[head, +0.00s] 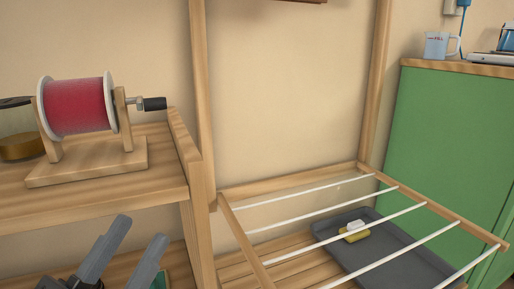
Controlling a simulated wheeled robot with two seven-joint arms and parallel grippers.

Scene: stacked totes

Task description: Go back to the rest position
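My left gripper (142,228) shows at the bottom left, low in front of the wooden shelf unit. Its two grey fingers point up and stand apart, with nothing seen between them. The rest of this gripper and its arm are mostly cut off by the lower edge. My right gripper is not in view. No totes show in this view.
A red spool (76,105) on a wooden crank stand sits on the upper left shelf (100,192). Right of it is a wooden rack with white rods (335,241) above a grey tray (378,262). A green cabinet (445,140) with a mug (437,46) stands at right.

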